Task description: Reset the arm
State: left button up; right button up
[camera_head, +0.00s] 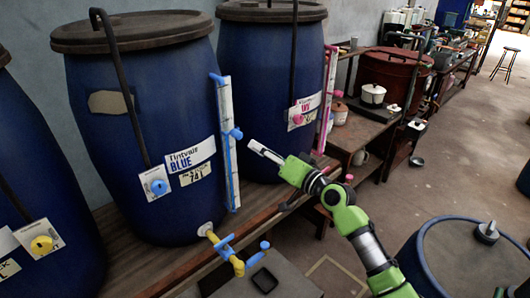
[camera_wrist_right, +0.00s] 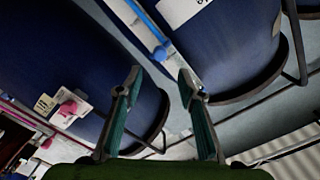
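My right arm, green and black, comes in from the lower right in the head view. Its gripper (camera_head: 262,152) is in front of the gap between two blue vats, right of the blue-trimmed sight tube (camera_head: 228,140). In the right wrist view the two fingers of the gripper (camera_wrist_right: 160,82) stand well apart, with nothing held between them. The vat labelled BLUE (camera_head: 120,100) has a blue dial (camera_head: 155,182) and a yellow tap with blue handles (camera_head: 228,252). My left gripper is not in view.
A second blue vat (camera_head: 255,80) with a pink dial and tube stands behind. Part of another vat (camera_head: 30,180) shows at the left. The vats stand on a wooden bench (camera_head: 150,262). A blue drum (camera_head: 465,250) is at the lower right. Open floor (camera_head: 440,180) lies at the right.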

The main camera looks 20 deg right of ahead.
jog(key=shift+s+d, duration=0.15)
jog(key=shift+s, duration=0.25)
jog(key=s+d+f+g+h+b, duration=0.1)
jog(key=s+f+g+h, duration=0.1)
jog(key=f, duration=1.1)
jog(key=s+d+f+g+h, duration=0.1)
jog(key=f+g, duration=0.1)
jog(key=f, duration=1.1)
jog(key=s+f+g+h, duration=0.1)
jog(key=s+f, duration=0.3)
jog(key=f, duration=0.3)
jog(key=s+f+n+g+b, duration=0.1)
jog(key=s+f+g, duration=0.1)
jog(key=s+f, duration=0.45)
jog(key=s+f+g+h, duration=0.1)
jog(key=s+f, duration=0.2)
jog(key=f, duration=0.6)
jog(key=s+a+f+n+g, duration=0.1)
jog(key=s+f+n+g, duration=0.1)
jog(key=s+f, duration=0.6)
jog(key=s+a+f+n+g+b, duration=0.1)
jog(key=s+f, duration=0.7)
jog(key=s, duration=1.2)
jog(key=s+a+f+n+g+h+b, duration=0.1)
jog(key=s+a+f+n+g, duration=0.2)
jog(key=s, duration=1.1)
notch_tip(320, 180, down, 5)
jog(key=shift+s+r+n+g, duration=0.1)
jog(key=shift+s+n+g, duration=0.2)
jog(key=shift+g, duration=0.7)
